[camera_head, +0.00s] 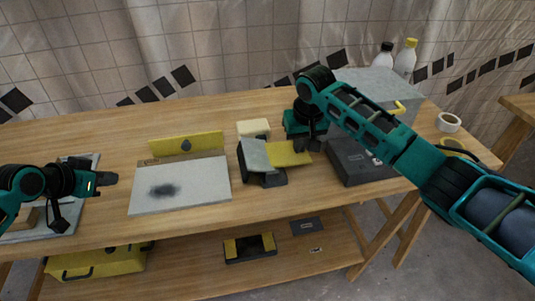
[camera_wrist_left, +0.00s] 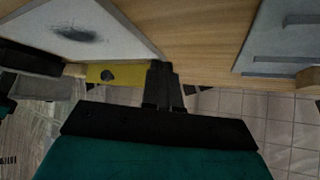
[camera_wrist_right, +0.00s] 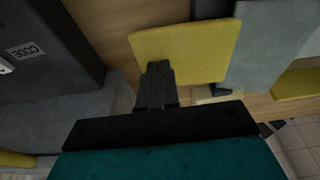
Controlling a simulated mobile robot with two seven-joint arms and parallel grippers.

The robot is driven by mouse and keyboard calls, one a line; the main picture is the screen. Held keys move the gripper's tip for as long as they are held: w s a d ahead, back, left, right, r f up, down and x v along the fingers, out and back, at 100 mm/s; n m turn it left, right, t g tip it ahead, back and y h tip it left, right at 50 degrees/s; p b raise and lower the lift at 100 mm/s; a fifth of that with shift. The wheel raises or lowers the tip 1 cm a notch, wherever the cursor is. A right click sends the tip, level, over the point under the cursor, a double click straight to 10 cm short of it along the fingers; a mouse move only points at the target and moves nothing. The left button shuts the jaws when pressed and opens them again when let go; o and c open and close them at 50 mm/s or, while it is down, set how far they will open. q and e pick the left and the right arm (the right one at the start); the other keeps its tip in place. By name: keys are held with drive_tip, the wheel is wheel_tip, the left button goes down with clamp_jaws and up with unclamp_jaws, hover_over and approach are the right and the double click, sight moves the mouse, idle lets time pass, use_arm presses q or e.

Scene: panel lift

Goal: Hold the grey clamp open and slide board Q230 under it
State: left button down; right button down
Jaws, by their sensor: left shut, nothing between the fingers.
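The clamp has a dark base (camera_head: 265,179) with a tilted grey plate (camera_head: 255,155) and a yellow plate (camera_head: 290,153) to its right. In the right wrist view the yellow plate (camera_wrist_right: 190,50) lies beside the grey plate (camera_wrist_right: 268,45). My right gripper (camera_wrist_right: 155,72) looks shut, its fingertips over the yellow plate's edge; whether they touch it is unclear. A light grey board with a dark smudge (camera_head: 205,188) lies flat left of the clamp. I can read no Q230 on it. My left gripper (camera_head: 114,179) is shut and empty, left of this board and apart from it.
A yellow upright strip (camera_head: 187,145) stands behind the smudged board. A dark grey box (camera_head: 350,160) is right of the clamp. Bottles (camera_head: 404,60), a tape roll (camera_head: 449,122) and a pale block (camera_head: 253,128) stand farther back. A yellow case (camera_head: 100,263) sits on the lower shelf.

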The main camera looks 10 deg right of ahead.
sight(159, 181)
use_arm(q)
drive_tip(key=shift+f, duration=1.65)
use_arm(e)
drive_tip(key=shift+s+d+f, duration=0.1)
drive_tip(key=shift+d+f, duration=0.05)
drive_tip(key=shift+f, duration=0.1)
use_arm(q)
drive_tip(key=shift+d, duration=0.2)
drive_tip(key=shift+d, duration=4.65)
